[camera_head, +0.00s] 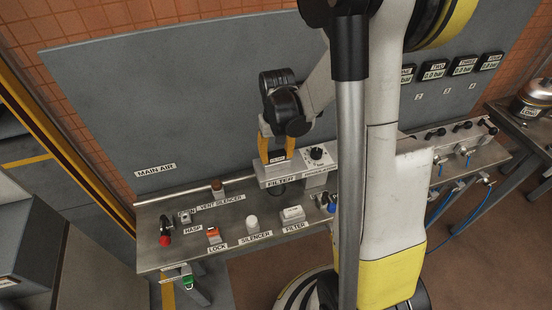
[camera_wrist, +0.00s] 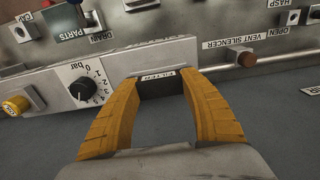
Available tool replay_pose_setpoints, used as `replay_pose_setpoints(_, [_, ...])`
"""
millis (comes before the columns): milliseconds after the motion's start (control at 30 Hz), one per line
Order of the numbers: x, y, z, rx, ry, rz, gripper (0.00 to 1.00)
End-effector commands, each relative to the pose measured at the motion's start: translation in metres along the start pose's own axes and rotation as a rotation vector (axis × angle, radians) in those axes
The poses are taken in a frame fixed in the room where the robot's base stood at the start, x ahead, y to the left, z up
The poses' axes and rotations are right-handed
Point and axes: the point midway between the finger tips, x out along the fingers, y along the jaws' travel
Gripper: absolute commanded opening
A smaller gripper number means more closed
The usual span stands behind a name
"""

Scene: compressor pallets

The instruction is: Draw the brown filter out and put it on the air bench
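My gripper (camera_head: 275,158) points down at the filter housing (camera_head: 265,184), which stands at the back of the steel bench. Its two yellow fingers stand either side of a small dark block with a FILTER label. In the wrist view my gripper (camera_wrist: 159,86) has this filter (camera_wrist: 160,90) between its fingertips. I see no clear gap on either side, so the fingers look closed on it. The filter looks nearly black, and its brown colour is not clear. How far it sits in the housing is hidden. The air bench (camera_head: 160,258) spreads in front.
A white block (camera_head: 292,213) lies above a second FILTER label on the bench. A white silencer (camera_head: 252,224), a red lock (camera_head: 213,235) and a brown vent silencer (camera_head: 217,189) stand to its left. A pressure knob (camera_head: 316,153) is close right of my gripper.

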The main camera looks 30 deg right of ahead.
Motion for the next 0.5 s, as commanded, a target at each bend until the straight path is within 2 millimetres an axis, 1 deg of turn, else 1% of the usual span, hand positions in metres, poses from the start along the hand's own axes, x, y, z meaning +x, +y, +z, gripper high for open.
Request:
replay_pose_setpoints(267, [-0.001,0.000,0.000,0.000,-0.001,0.000,0.08])
replay_pose_setpoints(500, [-0.011,0.000,0.001,0.000,-0.001,0.000,0.08])
